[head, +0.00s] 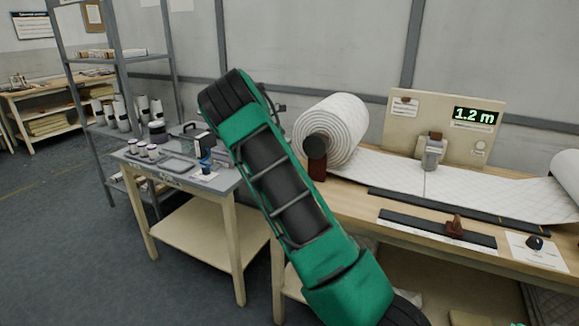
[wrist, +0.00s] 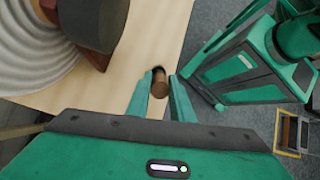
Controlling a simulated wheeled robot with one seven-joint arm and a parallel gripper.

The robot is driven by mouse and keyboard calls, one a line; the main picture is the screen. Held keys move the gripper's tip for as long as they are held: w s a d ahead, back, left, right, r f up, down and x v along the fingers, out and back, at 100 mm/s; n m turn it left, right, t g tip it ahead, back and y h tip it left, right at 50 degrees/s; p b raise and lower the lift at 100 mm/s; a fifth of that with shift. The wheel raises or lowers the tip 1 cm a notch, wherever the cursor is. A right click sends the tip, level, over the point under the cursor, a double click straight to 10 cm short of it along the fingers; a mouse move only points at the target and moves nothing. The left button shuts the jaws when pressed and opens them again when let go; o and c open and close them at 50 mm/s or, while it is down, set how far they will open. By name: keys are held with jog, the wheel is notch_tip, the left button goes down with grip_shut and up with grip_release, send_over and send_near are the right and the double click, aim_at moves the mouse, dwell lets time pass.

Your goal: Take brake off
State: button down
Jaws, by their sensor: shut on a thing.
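In the wrist view my gripper (wrist: 158,84) has its two green fingers close on either side of a small brown, round-ended knob (wrist: 160,86). The knob stands by a dark hole at the edge of the pale wooden bench top. I cannot tell for certain that the knob is part of the brake. The large white quilted roll (head: 342,122) sits at the bench's left end, and its ridged side shows in the wrist view (wrist: 32,52). A red-brown block with a dark face (wrist: 100,20) is against it. In the head view my arm hides my gripper.
The bench (head: 350,187) carries a flat white sheet (head: 395,178), a dark rail (head: 435,228) with a brown block, and a panel reading 1.2 m (head: 475,116). A side table (head: 218,180) with jars and trays stands left of my arm. Grey floor lies further left.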

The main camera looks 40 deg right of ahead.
jog(key=shift+w, duration=0.25)
jog(key=c, duration=1.6)
grip_release()
jog(key=shift+w+f, duration=0.1)
jog(key=shift+o, duration=0.2)
jog(key=v, duration=1)
jog(key=shift+w+r, duration=0.15)
jog(key=shift+r, duration=0.2)
